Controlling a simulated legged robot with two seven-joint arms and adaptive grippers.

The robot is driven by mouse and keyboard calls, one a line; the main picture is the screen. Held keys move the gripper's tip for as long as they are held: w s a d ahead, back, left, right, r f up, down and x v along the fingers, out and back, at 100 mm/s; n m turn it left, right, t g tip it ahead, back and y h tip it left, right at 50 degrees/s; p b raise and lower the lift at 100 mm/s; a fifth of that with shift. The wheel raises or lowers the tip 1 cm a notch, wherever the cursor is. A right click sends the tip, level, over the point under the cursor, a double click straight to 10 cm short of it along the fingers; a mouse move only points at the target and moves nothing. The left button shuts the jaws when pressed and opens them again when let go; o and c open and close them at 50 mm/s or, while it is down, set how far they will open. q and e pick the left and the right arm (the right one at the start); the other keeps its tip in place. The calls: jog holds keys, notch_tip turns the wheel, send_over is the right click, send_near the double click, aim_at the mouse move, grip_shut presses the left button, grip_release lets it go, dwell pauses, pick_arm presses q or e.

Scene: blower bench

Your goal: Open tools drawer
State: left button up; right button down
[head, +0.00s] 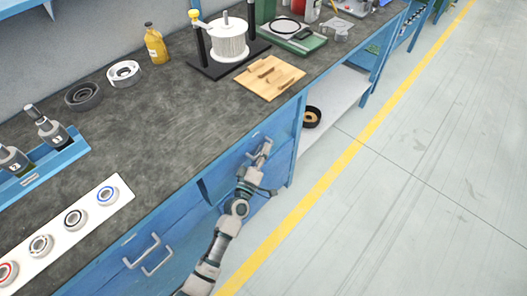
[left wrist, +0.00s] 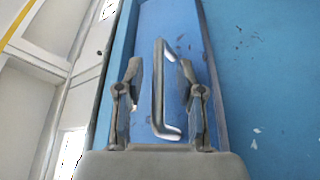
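A blue drawer front (head: 283,132) is set in the right part of the bench, under the worktop. It appears closed in the head view. My left gripper (head: 262,152) is at this drawer front, and its arm hides much of the area below. In the left wrist view the metal bar handle (left wrist: 158,90) stands between the two fingers of my left gripper (left wrist: 160,95), on the blue drawer face (left wrist: 180,30). The fingers are open, one on each side of the bar, with a visible gap to it. My right gripper is in neither view.
Two other handles (head: 148,255) are on blue drawers at the lower left. The grey worktop (head: 165,130) holds a wooden board (head: 270,77), a white spool (head: 230,40) and bearings. An open shelf (head: 335,100) lies right of the drawer. The floor (head: 420,170) is clear.

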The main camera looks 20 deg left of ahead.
pick_arm(q)
grip_shut()
